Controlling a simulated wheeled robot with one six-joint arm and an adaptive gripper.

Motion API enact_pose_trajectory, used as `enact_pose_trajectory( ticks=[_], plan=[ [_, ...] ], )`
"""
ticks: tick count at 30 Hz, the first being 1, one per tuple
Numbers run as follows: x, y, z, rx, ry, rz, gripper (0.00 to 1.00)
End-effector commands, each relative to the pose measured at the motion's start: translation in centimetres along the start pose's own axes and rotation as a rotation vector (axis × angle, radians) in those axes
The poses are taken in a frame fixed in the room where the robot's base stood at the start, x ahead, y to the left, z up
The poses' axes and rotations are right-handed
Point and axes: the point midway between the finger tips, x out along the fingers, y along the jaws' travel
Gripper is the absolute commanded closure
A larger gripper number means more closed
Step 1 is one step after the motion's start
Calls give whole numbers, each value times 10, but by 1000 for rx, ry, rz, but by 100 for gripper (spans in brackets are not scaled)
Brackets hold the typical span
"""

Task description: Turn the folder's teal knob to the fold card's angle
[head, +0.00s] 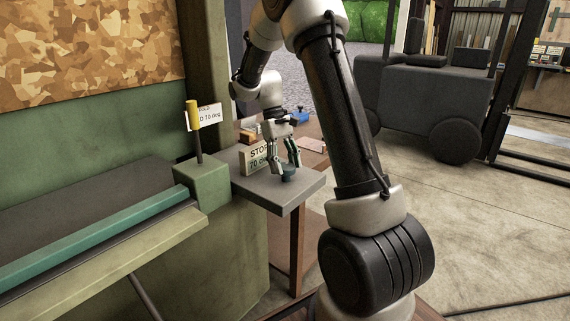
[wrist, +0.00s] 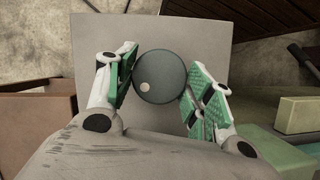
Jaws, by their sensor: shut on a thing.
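The teal knob (head: 289,174) is a short round disc on a grey shelf (head: 300,196) at the folder's right end. In the wrist view the knob (wrist: 163,72) shows from above, with a pale dot left of and below its centre. My gripper (head: 285,168) points down over it, and its green-padded fingers (wrist: 160,78) are shut on the knob from both sides. The fold card (head: 209,117) is white, partly hidden by a yellow-handled lever, and reads "70 deg". A stop sign (head: 256,159) behind my fingers also shows "70".
The green folder (head: 100,115) with a teal bar (head: 95,238) fills the left side. The yellow-handled lever (head: 193,116) stands on its end block. A wooden bench (head: 310,130) with small items lies behind the shelf. A dark forklift (head: 425,95) stands back right, with open floor before it.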

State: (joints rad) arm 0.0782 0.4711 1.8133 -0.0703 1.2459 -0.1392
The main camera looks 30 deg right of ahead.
Motion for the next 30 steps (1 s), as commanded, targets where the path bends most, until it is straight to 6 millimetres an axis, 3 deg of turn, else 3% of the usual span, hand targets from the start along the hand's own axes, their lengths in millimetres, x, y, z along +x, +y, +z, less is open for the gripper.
enact_pose_trajectory(
  ticks=[13,14,17,30],
  plan=[
    [0,0,-1,10,3,-3,71],
    [0,0,-1,10,3,-3,46],
    [0,0,-1,9,3,-3,28],
    [-8,0,-1,9,3,-3,26]
  ],
)
